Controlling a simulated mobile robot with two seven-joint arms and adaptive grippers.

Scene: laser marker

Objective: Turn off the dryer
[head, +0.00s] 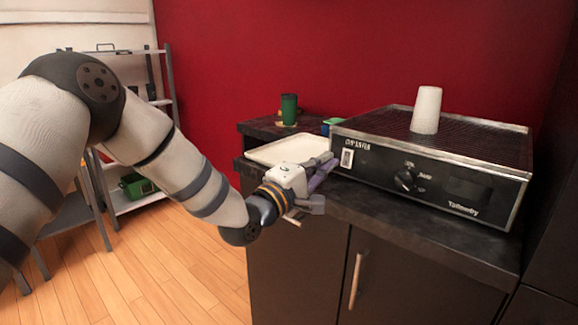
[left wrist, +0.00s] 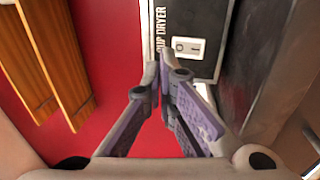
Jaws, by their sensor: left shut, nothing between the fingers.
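The dryer (head: 436,163) is a black box with a metal rim and a wire rack on top, standing on the dark counter. In the left wrist view the switch (left wrist: 188,47) sits beside the lettering "CUP DRYER", just beyond my fingertips. My left gripper (head: 330,160) is shut and empty, its fingers close to the switch; I cannot tell whether they touch the dryer. My right gripper is not in view.
A white cup (head: 426,110) stands upside down on the rack.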

